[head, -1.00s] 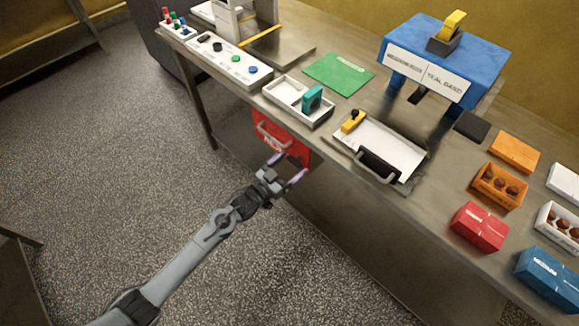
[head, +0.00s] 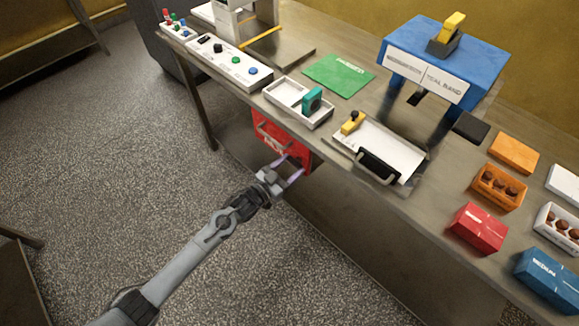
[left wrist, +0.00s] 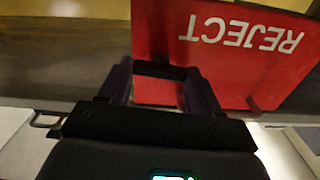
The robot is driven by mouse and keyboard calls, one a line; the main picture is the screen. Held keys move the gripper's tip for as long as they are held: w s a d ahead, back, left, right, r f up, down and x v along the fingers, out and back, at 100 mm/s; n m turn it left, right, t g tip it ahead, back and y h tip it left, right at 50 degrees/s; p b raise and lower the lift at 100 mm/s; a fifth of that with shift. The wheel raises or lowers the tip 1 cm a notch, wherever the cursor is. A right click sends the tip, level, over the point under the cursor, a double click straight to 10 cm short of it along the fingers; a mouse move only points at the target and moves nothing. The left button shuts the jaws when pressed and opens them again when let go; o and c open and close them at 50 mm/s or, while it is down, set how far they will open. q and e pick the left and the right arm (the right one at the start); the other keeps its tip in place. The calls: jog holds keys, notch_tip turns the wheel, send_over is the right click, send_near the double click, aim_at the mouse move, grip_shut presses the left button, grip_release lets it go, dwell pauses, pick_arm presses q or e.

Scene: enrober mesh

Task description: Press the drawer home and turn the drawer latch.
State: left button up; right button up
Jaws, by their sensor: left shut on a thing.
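The likely drawer is a shallow white-lined tray (head: 402,141) with a dark handle (head: 379,166) at the bench's front edge. A yellow piece with a black knob (head: 352,122), apparently the latch, sits at its left corner. My left gripper (head: 287,170) is below the bench edge, left of and lower than that tray. It is shut on part of the red REJECT bin (head: 270,133). The left wrist view shows the bin's red panel (left wrist: 225,50) and my two dark fingers (left wrist: 160,88) on either side of a red part. The exact grip point is unclear. My right gripper is out of view.
A white divided tray (head: 285,92) with a teal block (head: 312,101) stands above the bin. A button panel (head: 228,64) is farther left. A blue machine (head: 440,62) stands behind the drawer. Several boxes fill the bench's right. The floor in front is clear.

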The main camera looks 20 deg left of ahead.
pick_arm(q)
jog(key=m+p, duration=0.1)
jog(key=m, duration=0.3)
jog(key=shift+r, duration=0.1)
jog(key=shift+m+p, duration=1.15)
jog(key=shift+m, duration=5.25)
jog(key=o, duration=1.1)
jog(key=shift+c, duration=0.2)
jog(key=shift+s, duration=0.1)
